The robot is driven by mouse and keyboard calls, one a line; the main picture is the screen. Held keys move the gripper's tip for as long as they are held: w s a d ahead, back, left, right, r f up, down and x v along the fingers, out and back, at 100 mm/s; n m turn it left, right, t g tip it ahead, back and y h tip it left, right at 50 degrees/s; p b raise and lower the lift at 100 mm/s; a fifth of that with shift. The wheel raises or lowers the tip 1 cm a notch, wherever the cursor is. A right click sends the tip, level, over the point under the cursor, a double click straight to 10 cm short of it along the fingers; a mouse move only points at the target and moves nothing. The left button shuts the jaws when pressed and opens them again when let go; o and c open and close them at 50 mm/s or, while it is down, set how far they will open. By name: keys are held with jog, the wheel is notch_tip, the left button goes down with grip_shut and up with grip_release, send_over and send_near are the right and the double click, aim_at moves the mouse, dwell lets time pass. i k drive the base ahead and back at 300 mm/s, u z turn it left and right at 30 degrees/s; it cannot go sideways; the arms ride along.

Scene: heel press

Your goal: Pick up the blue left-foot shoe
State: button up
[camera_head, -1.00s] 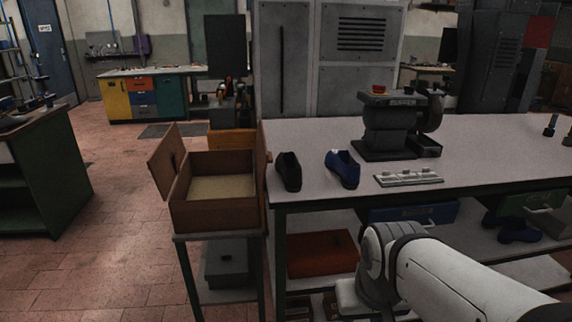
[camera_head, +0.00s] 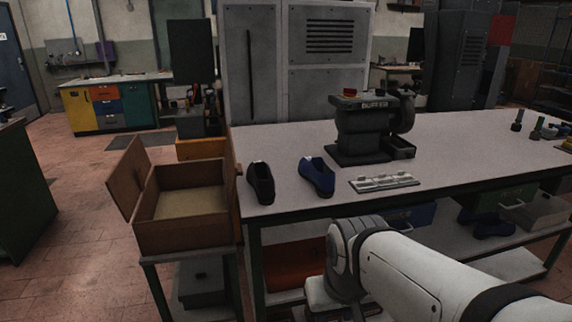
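A blue shoe (camera_head: 317,177) stands upright on the grey-white workbench (camera_head: 440,149), near its front edge and left of centre. A black shoe (camera_head: 261,183) stands to its left, apart from it, near the bench's left end. More dark blue footwear (camera_head: 487,226) lies on the shelf under the bench at the right. I cannot tell which foot each shoe is for. My white arm reaches in from the lower right, below the bench top. My gripper itself does not show.
A dark buffer machine (camera_head: 362,128) stands on the bench behind the blue shoe. A flat metal plate with knobs (camera_head: 384,183) lies right of it. An open, empty-looking wooden box (camera_head: 184,235) stands on a small stand at the left. Several small tools (camera_head: 538,128) stand at the far right.

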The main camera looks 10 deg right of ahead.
aim_at(316, 168)
jog(key=i, duration=1.3)
jog(key=u, duration=0.05)
